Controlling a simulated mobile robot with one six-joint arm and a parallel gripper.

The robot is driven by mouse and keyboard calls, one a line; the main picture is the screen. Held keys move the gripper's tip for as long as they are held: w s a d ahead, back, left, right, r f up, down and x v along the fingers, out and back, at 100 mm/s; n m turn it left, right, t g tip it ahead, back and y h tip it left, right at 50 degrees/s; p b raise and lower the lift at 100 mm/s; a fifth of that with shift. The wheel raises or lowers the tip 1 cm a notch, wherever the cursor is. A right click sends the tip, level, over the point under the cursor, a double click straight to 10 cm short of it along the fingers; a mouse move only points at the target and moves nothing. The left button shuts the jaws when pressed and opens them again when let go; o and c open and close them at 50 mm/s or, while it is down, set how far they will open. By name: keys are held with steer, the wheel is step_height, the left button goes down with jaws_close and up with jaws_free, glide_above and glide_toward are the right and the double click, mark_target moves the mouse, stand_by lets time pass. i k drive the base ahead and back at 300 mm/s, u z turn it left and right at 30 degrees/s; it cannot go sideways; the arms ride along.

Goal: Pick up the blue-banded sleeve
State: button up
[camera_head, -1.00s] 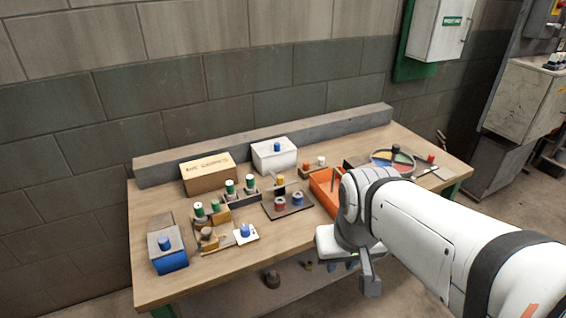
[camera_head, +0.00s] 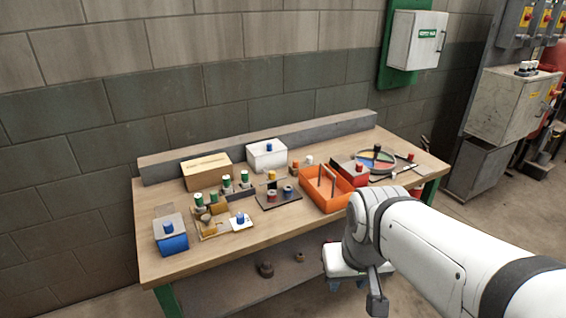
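A small sleeve with a blue band (camera_head: 288,191) stands on a dark plate (camera_head: 270,206) near the middle of the table, right beside a similar red-banded sleeve (camera_head: 272,196). Other blue-topped pieces stand on the white card (camera_head: 247,226), the blue box (camera_head: 173,244) and the white box (camera_head: 267,160). My gripper (camera_head: 348,284) hangs below my arm at the lower right, in front of the table's front edge and apart from the sleeve. It is small and partly hidden by my own links, so its opening is unclear.
An orange bin (camera_head: 322,202) stands right of the plate, between it and my arm. Several green-topped pieces (camera_head: 227,182) stand to the left. A cardboard box (camera_head: 206,171) and a grey ledge (camera_head: 250,143) line the back. The front left strip of table is bare.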

mark_target(288, 193)
steer(key=i, duration=1.25)
steer(key=u, duration=0.7)
